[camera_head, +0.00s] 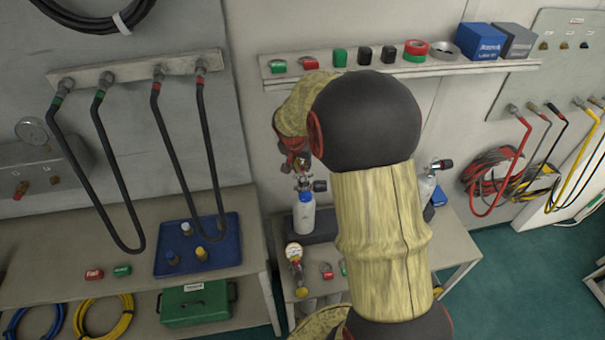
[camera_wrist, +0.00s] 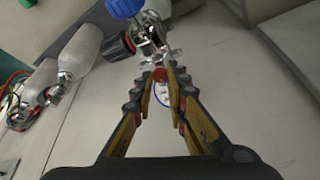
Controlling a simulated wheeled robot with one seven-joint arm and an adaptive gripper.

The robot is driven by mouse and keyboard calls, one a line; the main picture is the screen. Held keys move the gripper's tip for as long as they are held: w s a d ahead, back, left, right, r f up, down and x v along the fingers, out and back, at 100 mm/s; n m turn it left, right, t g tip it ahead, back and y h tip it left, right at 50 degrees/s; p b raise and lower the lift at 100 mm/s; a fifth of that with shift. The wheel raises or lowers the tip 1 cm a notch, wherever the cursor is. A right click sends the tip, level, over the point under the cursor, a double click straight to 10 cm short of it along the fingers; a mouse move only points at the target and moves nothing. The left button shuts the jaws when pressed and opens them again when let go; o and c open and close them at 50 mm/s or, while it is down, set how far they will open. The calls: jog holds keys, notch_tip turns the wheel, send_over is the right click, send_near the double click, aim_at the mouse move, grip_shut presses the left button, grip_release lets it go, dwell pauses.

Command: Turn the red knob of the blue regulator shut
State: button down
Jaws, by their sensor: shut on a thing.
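In the wrist view a metal regulator (camera_wrist: 150,42) sits at the top middle, with a blue cap (camera_wrist: 125,8) and a black knob (camera_wrist: 121,46). A small red knob (camera_wrist: 160,74) shows between the fingertips of my gripper (camera_wrist: 163,78), which is shut on it. A blue-rimmed gauge (camera_wrist: 162,96) lies just behind the fingers. In the head view my gripper (camera_head: 299,166) reaches down to the valve fittings on a white cylinder (camera_head: 304,216). My arm and the gripper cover much of the regulator there, and the red knob cannot be made out.
More cylinders (camera_wrist: 83,50) stand left in the wrist view. A shelf (camera_head: 440,70) with small boxes and tape rolls runs behind my arm. A gauge fitting (camera_head: 294,254) lies on the bench (camera_head: 455,250). Black hoses (camera_head: 110,165) hang at left; a blue tray (camera_head: 225,255) sits below them.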

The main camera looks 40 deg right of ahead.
jog(key=shift+a+m+g+b, duration=0.1)
jog(key=shift+m+g+b, duration=0.2)
jog(key=shift+m+b, duration=0.45)
jog(key=c, duration=1.7)
grip_release()
jog(key=shift+w, duration=0.1)
jog(key=shift+c, duration=0.2)
jog(key=shift+r, duration=0.1)
jog(key=v, duration=1.1)
jog(key=shift+a+r, duration=0.25)
jog(key=shift+r, duration=0.05)
jog(key=shift+n, duration=0.25)
